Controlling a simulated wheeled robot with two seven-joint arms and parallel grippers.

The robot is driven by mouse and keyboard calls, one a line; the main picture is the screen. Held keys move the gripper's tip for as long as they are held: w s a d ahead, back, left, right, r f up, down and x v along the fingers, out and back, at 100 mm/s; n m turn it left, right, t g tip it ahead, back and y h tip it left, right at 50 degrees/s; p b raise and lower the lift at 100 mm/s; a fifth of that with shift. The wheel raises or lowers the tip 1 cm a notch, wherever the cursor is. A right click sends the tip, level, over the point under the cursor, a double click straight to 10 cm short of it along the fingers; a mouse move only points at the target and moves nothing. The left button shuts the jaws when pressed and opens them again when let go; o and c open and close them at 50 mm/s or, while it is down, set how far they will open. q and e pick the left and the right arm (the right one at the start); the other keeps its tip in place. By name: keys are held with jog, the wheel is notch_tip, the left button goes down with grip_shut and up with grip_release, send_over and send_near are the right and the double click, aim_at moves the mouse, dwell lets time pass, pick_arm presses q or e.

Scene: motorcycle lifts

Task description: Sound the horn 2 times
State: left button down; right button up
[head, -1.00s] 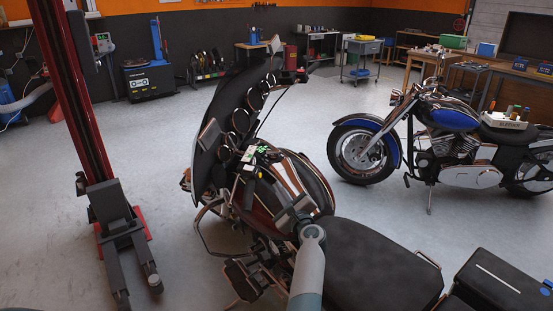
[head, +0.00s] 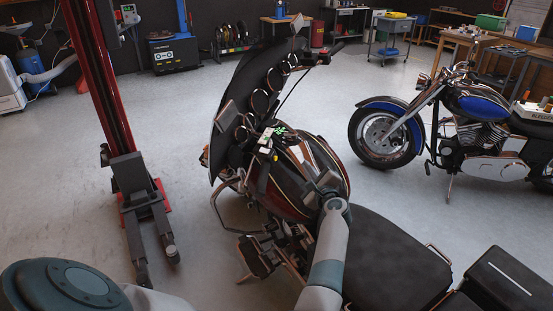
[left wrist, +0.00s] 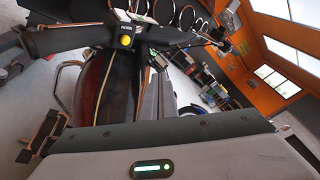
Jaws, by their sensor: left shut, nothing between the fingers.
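The horn button (left wrist: 125,40) is a round yellow button on a black housing with a small label above it, at the top of the left wrist view. It sits on the handlebar (left wrist: 65,40) of a dark red motorcycle (head: 290,185) with a tall black fairing. My left gripper (head: 321,178) is shut and empty, above the bike's tank and behind the handlebar in the head view. The gripper's grey body fills the bottom of the left wrist view. It appears apart from the button. My right gripper is not in view.
A red lift column (head: 97,80) with a dark foot stands left of the bike. A blue motorcycle (head: 480,120) stands to the right. The bike's black seat (head: 390,260) lies beside my forearm. Benches and carts line the back; the floor between is clear.

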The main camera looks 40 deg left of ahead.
aim_at(275, 159)
pick_arm(q)
jog(key=s+a+p, duration=0.1)
jog(key=a, duration=0.7)
jog(key=shift+f, duration=0.45)
jog(key=shift+s, duration=0.1)
dwell(1.4)
jog(key=shift+s+a, duration=0.15)
jog(key=shift+a, duration=0.85)
dwell(1.3)
jog(key=shift+d+f, duration=0.1)
jog(key=shift+d, duration=0.05)
jog(key=shift+d+b, duration=0.5)
jog(key=shift+d, duration=0.25)
